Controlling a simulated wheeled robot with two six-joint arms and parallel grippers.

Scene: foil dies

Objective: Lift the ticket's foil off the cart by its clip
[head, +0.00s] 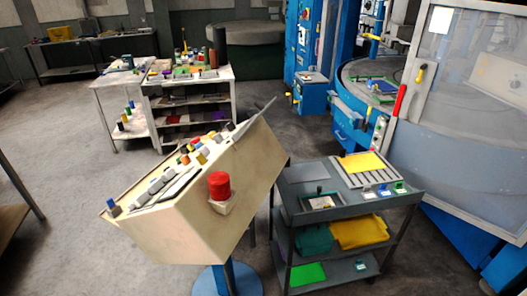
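A dark grey cart (345,215) stands right of centre. On its top, a ribbed rack (385,177) has a yellow sheet (362,163) lying over its back part. Three small clip-like pieces, white (368,193), blue (384,191) and green (400,187), sit along the rack's front edge. Which foil each belongs to is too small to tell. A small framed item with a dark knob (321,202) lies at the cart's front left; I cannot tell whether it is the ticket. A flat grey plate (306,173) lies behind it. Neither of my grippers is in view.
A slanted beige console (190,222) with a red button (219,186) stands left of the cart. Lower cart shelves hold green (313,238) and yellow (360,232) items. A blue machine with a clear panel (460,110) stands close behind right. Open floor lies left (60,150).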

